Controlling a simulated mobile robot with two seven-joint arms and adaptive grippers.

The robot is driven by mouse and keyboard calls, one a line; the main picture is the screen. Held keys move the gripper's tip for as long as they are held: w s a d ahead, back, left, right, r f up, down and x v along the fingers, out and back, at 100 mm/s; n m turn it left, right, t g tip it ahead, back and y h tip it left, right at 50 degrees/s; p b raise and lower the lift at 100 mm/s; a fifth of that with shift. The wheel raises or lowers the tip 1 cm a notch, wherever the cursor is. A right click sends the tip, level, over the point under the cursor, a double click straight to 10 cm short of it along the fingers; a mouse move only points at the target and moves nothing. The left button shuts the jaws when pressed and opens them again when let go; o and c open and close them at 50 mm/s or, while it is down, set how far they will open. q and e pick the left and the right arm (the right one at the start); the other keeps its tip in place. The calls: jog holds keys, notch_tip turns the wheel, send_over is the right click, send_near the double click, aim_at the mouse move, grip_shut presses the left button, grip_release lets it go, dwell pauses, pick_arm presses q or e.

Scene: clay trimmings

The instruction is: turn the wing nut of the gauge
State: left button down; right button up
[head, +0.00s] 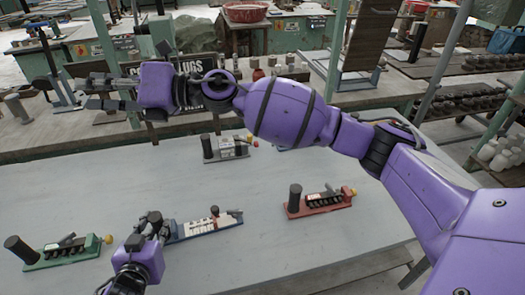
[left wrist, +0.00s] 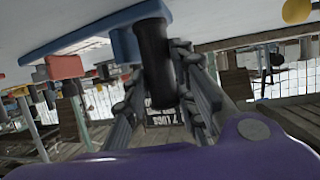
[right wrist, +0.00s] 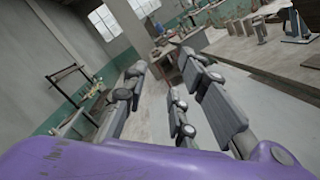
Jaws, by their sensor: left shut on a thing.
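The blue-based gauge (head: 207,231) lies on the grey table, with a pale scale plate and a small upright reddish-brown part near its right end. My left gripper (head: 150,226) is at its left end. In the left wrist view, its fingers are shut around the gauge's upright black cylinder (left wrist: 154,68), above which the blue base (left wrist: 92,27) shows. In the head view my gripper hides that cylinder. I cannot tell for certain which part is the wing nut. My right gripper (head: 98,92) is raised at the upper left, its fingers apart and empty in the right wrist view (right wrist: 170,85).
A green gauge (head: 62,252) lies left of the left gripper, a red gauge (head: 320,203) to the right, and a grey gauge (head: 228,150) farther back. My right arm crosses above the table. Bare table (head: 290,255) lies in front of the red gauge.

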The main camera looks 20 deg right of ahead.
jog(key=s+f+n+g+h, duration=0.3)
jog(key=s+f+n+g, duration=0.15)
jog(key=f, duration=0.35)
jog(key=n+g+h, duration=0.3)
jog(key=n+h, duration=0.1)
jog(key=h, duration=1)
send_near(235, 213)
jog(key=shift+m+t, duration=0.25)
notch_tip(235, 213, down, 8)
jog(key=shift+a+f, duration=0.1)
jog(key=shift+a, duration=0.05)
jog(key=shift+c, duration=0.5)
grip_shut()
